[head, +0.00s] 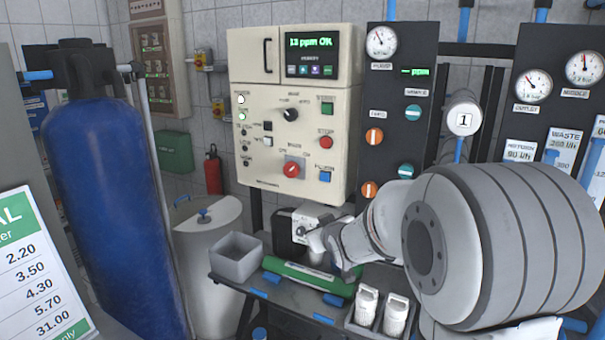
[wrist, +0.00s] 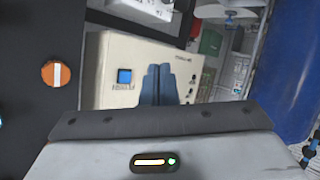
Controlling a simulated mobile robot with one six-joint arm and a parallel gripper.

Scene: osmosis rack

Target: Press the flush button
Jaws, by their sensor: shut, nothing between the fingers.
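The flush button is a square blue button (head: 326,177) at the lower right of the cream control cabinet (head: 245,95), below the red stop button (head: 326,142). In the wrist view the blue button (wrist: 124,76) is in plain sight, to the left of my fingertips. My gripper (wrist: 158,84) is shut and empty, its two blue-grey fingers side by side in front of the cabinet face. The fingers appear apart from the button; their distance from the panel is hard to tell. In the head view my arm reaches in below the cabinet, and the fingertips are not clear.
A red rotary switch (head: 292,169) sits left of the flush button. A dark panel with gauges and orange and teal knobs (head: 374,136) stands right of the cabinet. Below are a grey bin (head: 236,262), a green tube (head: 305,277) and white bottles (head: 396,315). A blue tank (head: 115,210) stands left.

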